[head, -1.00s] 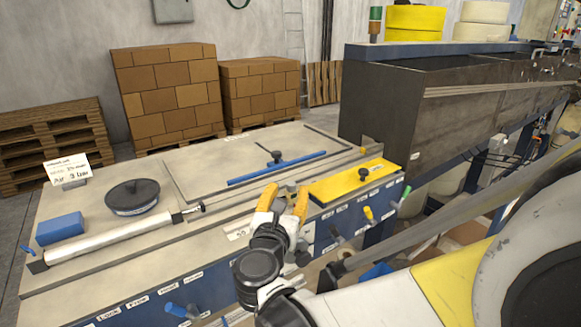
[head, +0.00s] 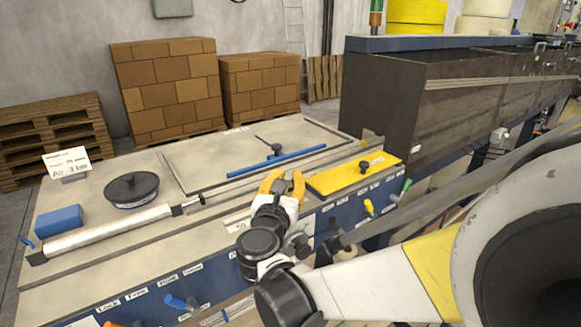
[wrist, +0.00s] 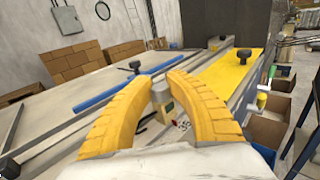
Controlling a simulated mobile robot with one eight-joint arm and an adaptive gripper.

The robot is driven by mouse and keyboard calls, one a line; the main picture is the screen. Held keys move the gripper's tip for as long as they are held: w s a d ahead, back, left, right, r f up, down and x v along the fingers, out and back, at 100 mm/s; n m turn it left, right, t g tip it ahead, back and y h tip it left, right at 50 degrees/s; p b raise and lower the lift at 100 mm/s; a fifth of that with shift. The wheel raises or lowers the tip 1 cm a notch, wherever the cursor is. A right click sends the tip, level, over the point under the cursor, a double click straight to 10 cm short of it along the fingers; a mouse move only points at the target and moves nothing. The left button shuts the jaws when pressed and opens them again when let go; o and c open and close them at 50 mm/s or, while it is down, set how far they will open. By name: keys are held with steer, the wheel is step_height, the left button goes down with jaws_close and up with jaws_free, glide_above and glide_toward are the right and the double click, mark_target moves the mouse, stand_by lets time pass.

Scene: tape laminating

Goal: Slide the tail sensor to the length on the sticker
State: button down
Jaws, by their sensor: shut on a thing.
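My gripper (head: 284,182) is over the front rail of the bench, just left of the yellow plate (head: 340,178). In the wrist view its two yellow fingers (wrist: 162,84) close in around a small tan block with a grey knob, which looks like the tail sensor (wrist: 161,102). The fingers hide part of it, and in the head view I cannot make it out. A small sticker reading "50" (head: 239,226) is on the bench left of my wrist. A white card (head: 66,161) at the far left carries text, partly too small to read.
A blue bar (head: 262,166) with a black knob lies behind my gripper. A white roller (head: 108,232), a black disc (head: 131,187) and a blue block (head: 59,219) are on the left. Coloured levers (head: 369,206) line the front panel. A dark machine housing (head: 390,103) stands at right.

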steer(key=s+a, duration=0.1)
steer(key=a, duration=0.1)
steer(key=s+a, duration=0.2)
steer(key=a, duration=0.1)
steer(key=s+a, duration=0.2)
steer(key=shift+s+a, duration=0.1)
steer(key=shift+a, duration=0.25)
steer(key=shift+d, duration=0.1)
steer(key=c, duration=1.2)
jaws_free()
steer(key=shift+c, duration=0.2)
steer(key=shift+r, duration=0.1)
step_height(320, 180, up, 10)
